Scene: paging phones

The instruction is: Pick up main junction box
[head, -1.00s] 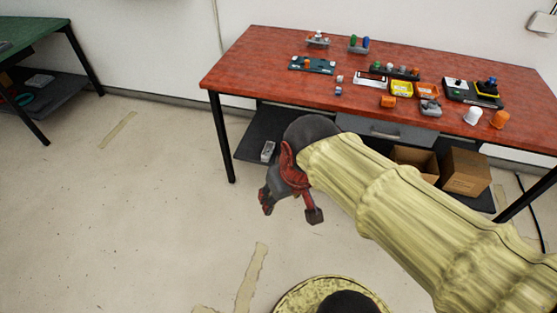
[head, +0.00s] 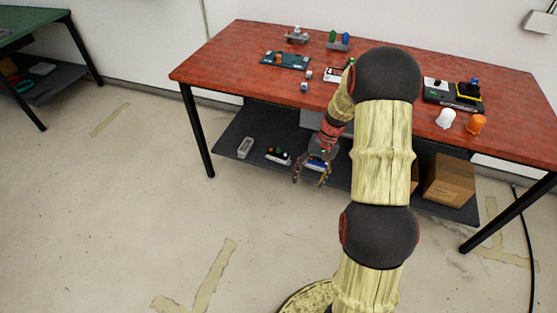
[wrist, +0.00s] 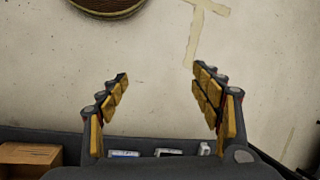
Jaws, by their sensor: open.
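My gripper (head: 309,180) is open and empty, in front of the red table, with its fingers pointing down at about the height of the lower shelf. In the wrist view its two padded fingers (wrist: 160,80) are wide apart with bare floor between them. I cannot tell for sure which thing is the main junction box. A grey box (head: 246,147) lies on the left of the lower shelf, left of my gripper and apart from it. A blue and white item (head: 316,164) shows behind my fingers.
The red table (head: 225,65) holds a teal board (head: 286,60), small blocks, a white cap (head: 446,118) and an orange cap (head: 477,124). A cardboard box (head: 448,180) stands on the dark lower shelf (head: 228,138) at right. My arm hides the table's middle. The floor in front is clear.

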